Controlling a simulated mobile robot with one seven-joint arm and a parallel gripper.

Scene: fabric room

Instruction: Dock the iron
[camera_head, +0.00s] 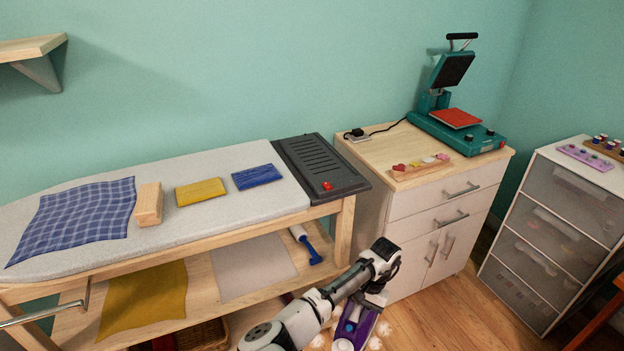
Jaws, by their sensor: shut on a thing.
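The iron (366,321) is purple with a pale blue and white part, low in the view in front of the cabinet. My gripper (374,298) is shut on it, and my wrist hides part of the iron and the fingers. The iron is above the floor, apart from the table. The dock appears to be the dark grey slotted rest (318,163) at the right end of the ironing table, with a small red light or button on its front edge. Nothing lies on it. The iron is below and to the right of this rest.
The ironing table (240,218) holds a blue checked cloth (75,220), a wooden block (149,204), a yellow cloth (200,191) and a blue cloth (252,177). A cabinet (440,195) with a teal heat press (455,127) stands close right. A drawer unit (565,215) is further right.

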